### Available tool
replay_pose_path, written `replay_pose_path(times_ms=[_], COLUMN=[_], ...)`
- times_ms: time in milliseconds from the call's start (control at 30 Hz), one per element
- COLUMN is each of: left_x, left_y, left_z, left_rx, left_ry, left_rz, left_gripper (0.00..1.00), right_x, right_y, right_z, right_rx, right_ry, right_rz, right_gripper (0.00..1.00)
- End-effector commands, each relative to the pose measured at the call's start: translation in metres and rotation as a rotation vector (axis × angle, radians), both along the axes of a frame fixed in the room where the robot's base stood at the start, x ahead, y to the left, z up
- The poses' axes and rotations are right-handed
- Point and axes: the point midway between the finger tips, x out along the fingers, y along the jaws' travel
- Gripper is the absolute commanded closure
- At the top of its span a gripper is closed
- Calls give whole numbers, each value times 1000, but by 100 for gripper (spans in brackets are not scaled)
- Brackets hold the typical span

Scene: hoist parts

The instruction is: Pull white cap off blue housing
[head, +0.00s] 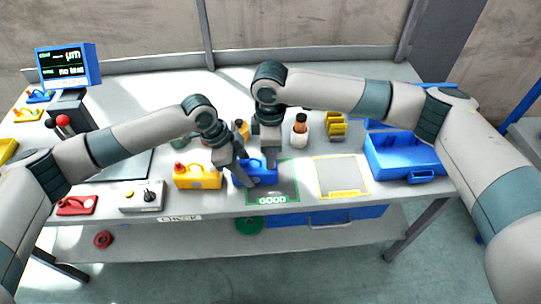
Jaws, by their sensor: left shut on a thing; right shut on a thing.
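The blue housing (264,174) stands on the table at the left part of the green-edged mat marked GOOD. My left gripper (244,180) slants down at its left side and is shut on it. My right gripper (270,152) points straight down over the top of the housing and is shut there, where the cap sits. The white cap itself is hidden by the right gripper's jaws. I cannot tell whether it is seated or lifted.
A yellow housing with a red top (197,178) stands close left of my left gripper. The green-edged mat (285,190) and yellow-edged mat (342,176) have bare room. A white bottle (300,132) stands behind. A blue bin (402,158) is at right, a grey switch box (143,196) at left.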

Motion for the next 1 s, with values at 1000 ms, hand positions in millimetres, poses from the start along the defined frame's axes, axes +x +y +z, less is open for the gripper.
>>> replay_pose_path(times_ms=[1000], left_x=[0], left_y=[-1], left_z=[1], left_rx=[-2], left_ry=[-1], left_rz=[-1], left_gripper=[95], right_x=[0], right_y=[0], right_z=[48], right_rx=[1], right_ry=[0], right_rz=[-1], right_gripper=[100])
